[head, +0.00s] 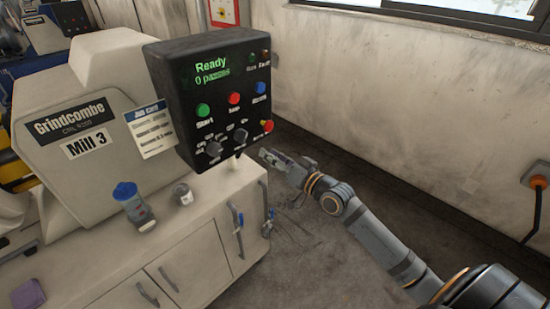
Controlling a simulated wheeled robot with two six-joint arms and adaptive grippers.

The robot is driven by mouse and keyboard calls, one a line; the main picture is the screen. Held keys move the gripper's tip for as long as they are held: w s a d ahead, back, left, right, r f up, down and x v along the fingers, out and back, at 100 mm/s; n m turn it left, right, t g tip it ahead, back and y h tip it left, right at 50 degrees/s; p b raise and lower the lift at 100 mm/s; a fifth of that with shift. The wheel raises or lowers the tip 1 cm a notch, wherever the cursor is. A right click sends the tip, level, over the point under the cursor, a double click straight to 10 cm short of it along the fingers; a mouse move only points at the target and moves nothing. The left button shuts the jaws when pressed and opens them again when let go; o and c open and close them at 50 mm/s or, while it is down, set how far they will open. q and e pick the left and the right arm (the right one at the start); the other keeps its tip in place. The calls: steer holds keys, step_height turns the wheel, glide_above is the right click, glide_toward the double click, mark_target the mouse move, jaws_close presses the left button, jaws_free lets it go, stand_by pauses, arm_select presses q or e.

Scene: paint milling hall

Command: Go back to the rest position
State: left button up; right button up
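My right gripper (272,158) is at the end of my grey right arm, which reaches in from the lower right. It is just below and to the right of the black control box (205,100), near the right end of the cream cabinet. It looks apart from the box, but the gap is hard to judge. The fingers are small and blurred, and I see nothing clearly held in them. My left gripper is out of view. The control box display reads "Ready" and "0 passes".
A cream mill (85,85) marked "Mill 3" stands on the cabinet (190,250). Floor (300,265) between cabinet and arm is clear.

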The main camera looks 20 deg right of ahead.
steer(key=shift+s, duration=0.65)
steer(key=d+f+m+g+h, duration=0.15)
steer(key=d+f+h, duration=0.45)
steer(key=f, duration=1)
steer(key=s+d+f+g+h, duration=0.15)
steer(key=s+d+f, duration=0.25)
steer(key=f, duration=0.6)
steer(key=s+d+f+g+y, duration=0.1)
steer(key=s+d+f+g, duration=0.2)
steer(key=f, duration=0.8)
steer(key=s+f+g+h, duration=0.1)
steer(key=s+f+g, duration=0.2)
steer(key=s+f, duration=0.75)
steer(key=s+a+f+n+g, duration=0.1)
steer(key=s+a+f+g, duration=0.1)
steer(key=s+f, duration=0.3)
steer(key=s+a+f+n+g, duration=0.1)
steer(key=s+a+f, duration=0.3)
steer(key=s, duration=0.9)
steer(key=s+a+f+n+g, duration=0.2)
steer(key=s+f, duration=0.4)
steer(key=s, duration=0.3)
steer(key=shift+s+a+f+g, duration=0.2)
steer(key=shift+s+a+g, duration=0.25)
steer(key=shift+g, duration=0.45)
